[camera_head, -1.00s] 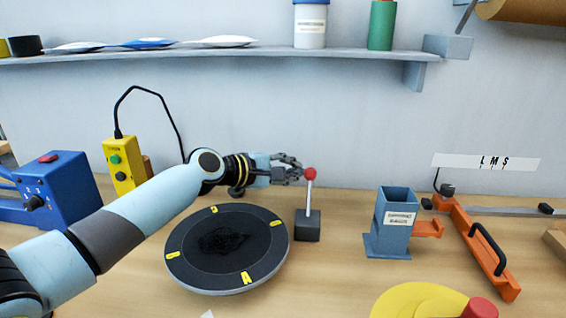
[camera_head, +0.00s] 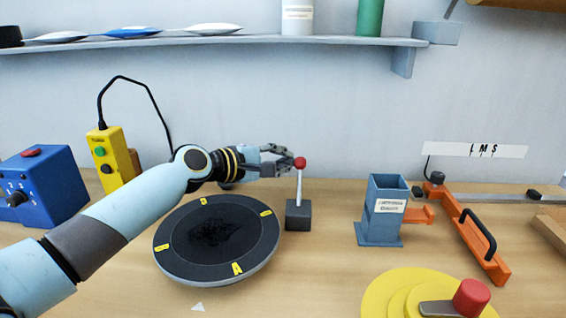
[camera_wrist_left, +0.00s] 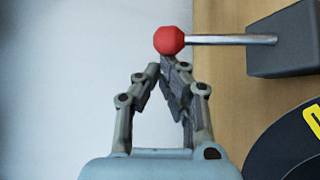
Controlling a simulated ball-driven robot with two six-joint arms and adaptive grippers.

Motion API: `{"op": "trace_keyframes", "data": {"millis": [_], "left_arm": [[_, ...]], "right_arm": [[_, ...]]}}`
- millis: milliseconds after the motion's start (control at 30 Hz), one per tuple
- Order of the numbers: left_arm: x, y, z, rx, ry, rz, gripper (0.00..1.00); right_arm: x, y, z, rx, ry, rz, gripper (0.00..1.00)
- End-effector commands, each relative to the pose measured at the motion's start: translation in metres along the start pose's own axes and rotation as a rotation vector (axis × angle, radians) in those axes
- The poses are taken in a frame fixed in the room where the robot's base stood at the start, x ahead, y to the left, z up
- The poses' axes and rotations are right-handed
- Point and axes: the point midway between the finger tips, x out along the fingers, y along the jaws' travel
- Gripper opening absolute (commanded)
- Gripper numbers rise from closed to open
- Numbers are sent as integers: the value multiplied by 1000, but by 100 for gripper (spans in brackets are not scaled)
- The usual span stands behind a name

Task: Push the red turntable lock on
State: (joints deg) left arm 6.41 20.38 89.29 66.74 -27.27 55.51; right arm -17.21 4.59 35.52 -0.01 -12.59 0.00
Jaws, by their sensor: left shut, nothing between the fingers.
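The turntable lock is a dark grey block (camera_head: 298,217) with a thin metal rod topped by a red ball (camera_head: 300,163). It stands just right of the round dark turntable (camera_head: 172,247), and its rod looks nearly upright. My left gripper (camera_head: 288,164) is shut and empty, with its fingertips at the left side of the red ball. In the left wrist view the shut fingertips (camera_wrist_left: 166,62) lie right by the red ball (camera_wrist_left: 169,40); I cannot tell if they touch. The block (camera_wrist_left: 285,42) shows at the right there. My right gripper is out of view.
A yellow button box (camera_head: 113,160) and a blue control box (camera_head: 42,187) stand to the left. A blue-grey holder (camera_head: 384,222), an orange clamp-like tool (camera_head: 487,250) and yellow discs (camera_head: 380,297) are to the right. A shelf (camera_head: 200,42) runs along the wall.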

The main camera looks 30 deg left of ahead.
Motion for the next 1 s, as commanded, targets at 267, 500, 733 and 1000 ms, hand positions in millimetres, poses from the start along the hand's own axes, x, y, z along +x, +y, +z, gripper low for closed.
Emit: {"op": "trace_keyframes", "data": {"millis": [267,500,733,1000], "left_arm": [[-3,-1,3,34,0,37,0],[-9,-2,9,98,-1,104,0],[-20,-3,19,206,-1,215,0],[-34,0,33,232,-1,241,0]], "right_arm": [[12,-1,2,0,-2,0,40],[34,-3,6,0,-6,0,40],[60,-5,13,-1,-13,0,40],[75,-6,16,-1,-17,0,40]]}}
